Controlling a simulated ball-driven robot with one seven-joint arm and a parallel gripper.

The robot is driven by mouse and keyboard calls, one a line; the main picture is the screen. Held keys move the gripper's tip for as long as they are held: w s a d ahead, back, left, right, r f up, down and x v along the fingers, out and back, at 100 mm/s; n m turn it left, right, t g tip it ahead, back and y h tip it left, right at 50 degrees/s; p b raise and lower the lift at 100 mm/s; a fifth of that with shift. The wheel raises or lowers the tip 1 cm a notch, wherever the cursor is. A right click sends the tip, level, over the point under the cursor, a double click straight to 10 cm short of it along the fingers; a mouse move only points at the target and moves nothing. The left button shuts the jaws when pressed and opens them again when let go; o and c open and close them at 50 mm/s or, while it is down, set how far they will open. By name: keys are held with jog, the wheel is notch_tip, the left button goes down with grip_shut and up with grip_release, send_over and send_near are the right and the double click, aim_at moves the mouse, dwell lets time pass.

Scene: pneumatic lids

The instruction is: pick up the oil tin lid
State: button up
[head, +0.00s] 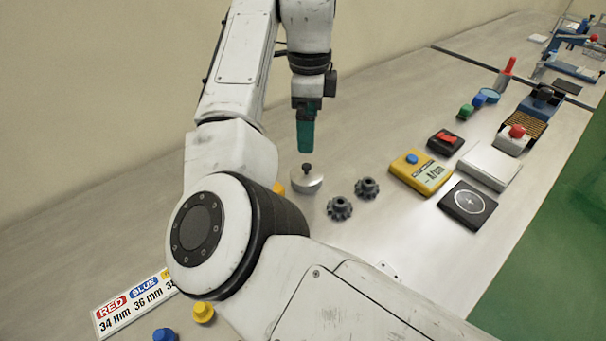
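A round, pale metal lid with a dark knob on top, which looks like the oil tin lid (306,180), sits on the metal bench near the middle of the head view. Whether a tin is under it I cannot tell. My gripper (305,152) points down just above the lid's knob, with a small gap showing between them. Its teal fingers are seen edge-on as one piece, so their opening is hidden. Nothing shows hanging from them.
Two dark gears (340,208) lie right of the lid. Beyond them are a yellow meter (420,172), a black round-dial pad (467,205) and a red-switch box (445,142). A label strip (133,303) and coloured knobs lie front left. The bench behind the lid is clear.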

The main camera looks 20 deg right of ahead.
aim_at(307, 165)
notch_tip(307, 165, down, 11)
jog(key=shift+w+f+p, duration=0.1)
jog(key=shift+p, duration=0.3)
jog(key=shift+c, duration=0.5)
jog(key=c, duration=0.9)
